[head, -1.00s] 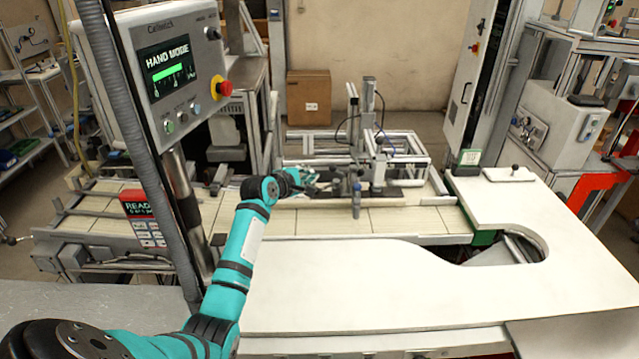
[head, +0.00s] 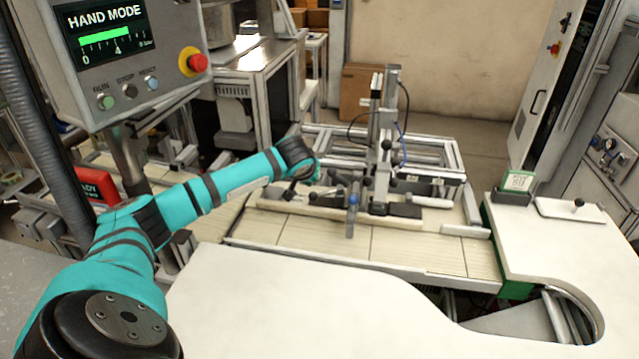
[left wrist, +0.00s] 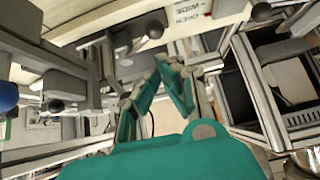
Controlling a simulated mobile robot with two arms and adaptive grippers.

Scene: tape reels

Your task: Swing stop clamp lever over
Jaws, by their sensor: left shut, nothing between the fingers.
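The clamp fixture (head: 385,150) stands on the pale-topped conveyor, a metal frame with an upright post and several black ball-knobbed levers. A lever with a black ball knob (left wrist: 152,30) shows above my fingers in the left wrist view, near a label reading "OPEN WIDE". Another black knob (left wrist: 55,105) is at the left, and I cannot tell which lever is the stop clamp's. A post with a blue top (head: 352,202) stands at the fixture's front. My left gripper (left wrist: 158,78) is shut and empty, among the metal bars; in the head view my wrist largely hides it, left of the fixture.
A white worktable (head: 300,300) with a curved cutout lies in front of the conveyor (head: 410,250). A control panel (head: 120,60) reading "HAND MODE" hangs at the upper left. A small knobbed plate (head: 575,209) lies at the right. The near white surface is clear.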

